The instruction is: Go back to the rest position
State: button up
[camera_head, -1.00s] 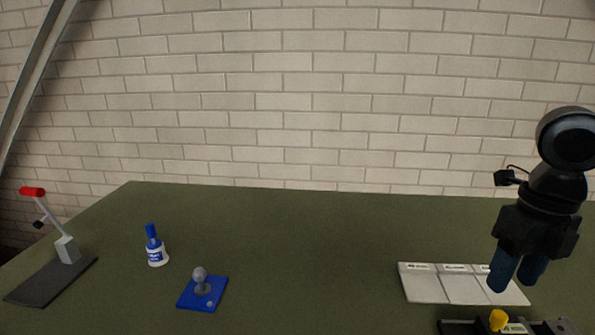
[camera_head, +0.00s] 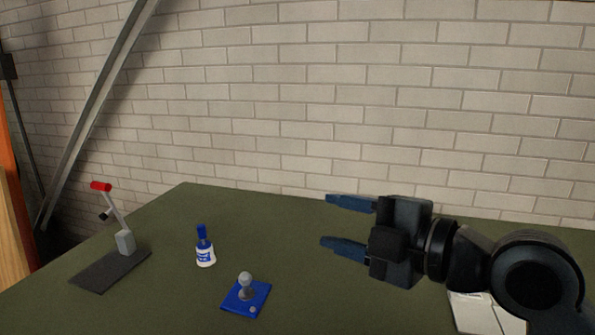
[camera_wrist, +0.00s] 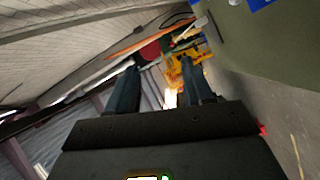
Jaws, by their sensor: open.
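My gripper (camera_head: 345,222) is in the right half of the head view, raised over the green table (camera_head: 310,290) and pointing left. Its two blue fingers are spread apart with nothing between them. In the wrist view the fingers (camera_wrist: 163,88) are also apart and empty, with the room's ceiling and some blurred orange and yellow things beyond them. My arm hides part of the table's right side.
A lever with a red handle (camera_head: 101,186) on a dark base stands at the left. A blue-capped white bottle (camera_head: 205,253) and a blue plate with a grey knob (camera_head: 246,298) stand near the middle. A white tray (camera_head: 473,315) is partly hidden by my arm. A brick wall stands behind.

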jog(key=s+d+f+m+t+h, duration=0.2)
jog(key=s+f+m+h, duration=0.1)
jog(key=s+f+m, duration=0.2)
jog(key=s+d+f+m+t+h, duration=0.2)
jog(key=s+f+m+h, duration=0.2)
jog(key=m, duration=0.6)
jog(key=s+d+f+m+t+h, duration=0.2)
jog(key=s+f+m+h, duration=0.1)
jog(key=s+f+m, duration=0.4)
jog(key=shift+s+f+m+h, duration=0.2)
jog(key=shift+s+m, duration=0.1)
jog(key=shift+s, duration=0.25)
jog(key=shift+s+f+m+h, duration=0.2)
jog(key=shift+s+m, duration=0.1)
jog(key=shift+s, duration=0.2)
jog(key=s+d+f+g+h, duration=0.1)
jog(key=s+d, duration=0.3)
jog(key=s, duration=0.7)
jog(key=s+d+f+m+g, duration=0.1)
jog(key=s+d, duration=0.4)
jog(key=s, duration=0.6)
jog(key=shift+s+d+f+h, duration=0.2)
jog(key=shift+s+h, duration=0.1)
jog(key=shift+h, duration=0.1)
